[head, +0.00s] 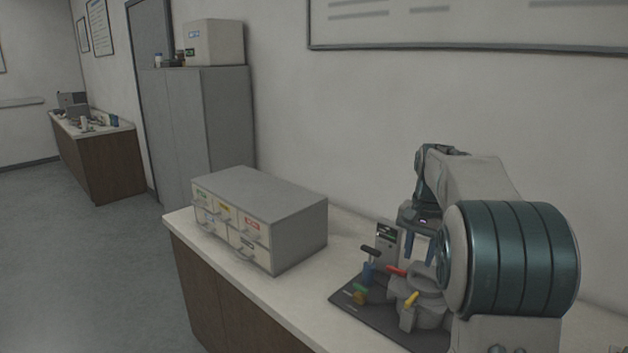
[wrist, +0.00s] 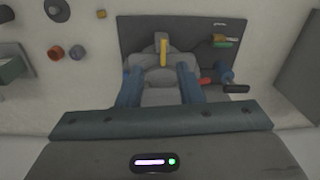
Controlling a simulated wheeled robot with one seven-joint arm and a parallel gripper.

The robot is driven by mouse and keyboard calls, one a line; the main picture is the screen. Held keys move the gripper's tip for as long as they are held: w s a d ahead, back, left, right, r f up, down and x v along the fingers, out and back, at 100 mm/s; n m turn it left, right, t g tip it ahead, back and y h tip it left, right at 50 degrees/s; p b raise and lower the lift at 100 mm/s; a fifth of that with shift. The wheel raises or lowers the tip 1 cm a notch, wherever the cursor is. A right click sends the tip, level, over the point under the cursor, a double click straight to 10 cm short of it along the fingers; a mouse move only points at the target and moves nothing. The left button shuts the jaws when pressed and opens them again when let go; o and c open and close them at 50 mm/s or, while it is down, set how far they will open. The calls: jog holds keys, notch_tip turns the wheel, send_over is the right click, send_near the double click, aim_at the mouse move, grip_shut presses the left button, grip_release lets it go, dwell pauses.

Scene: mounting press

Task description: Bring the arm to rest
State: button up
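My arm reaches over the counter at the right of the head view, with my gripper (head: 420,248) pointing down above the mounting press (head: 420,283). In the wrist view my gripper (wrist: 161,88) shows two blue fingers spread apart with nothing held between them. The grey press (wrist: 162,74) lies below and between the fingers, on a dark mat (wrist: 135,28). A yellow handle (wrist: 163,52) shows on the press, and a red handle (head: 397,270) and a black-topped blue part (head: 369,262) stand beside it. My arm hides part of the press in the head view.
A grey drawer cabinet (head: 262,205) stands on the counter (head: 205,250) left of the press. Several small round parts, including a red one (wrist: 55,53), lie on the counter in the wrist view. A tall grey locker (head: 200,120) and open floor are farther left.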

jog(key=s+a+f+n, duration=0.2)
jog(key=s+a, duration=0.1)
jog(key=s, duration=0.6)
jog(key=s+a+f+n+t, duration=0.1)
jog(key=s+a+f+n, duration=0.1)
jog(key=s, duration=0.7)
jog(key=s+a+f+n+t, duration=0.1)
jog(key=s+a+f+n, duration=0.2)
jog(key=s, duration=0.7)
jog(key=shift+a+n, duration=0.4)
jog(key=shift+a, duration=0.7)
jog(key=shift+r, duration=0.1)
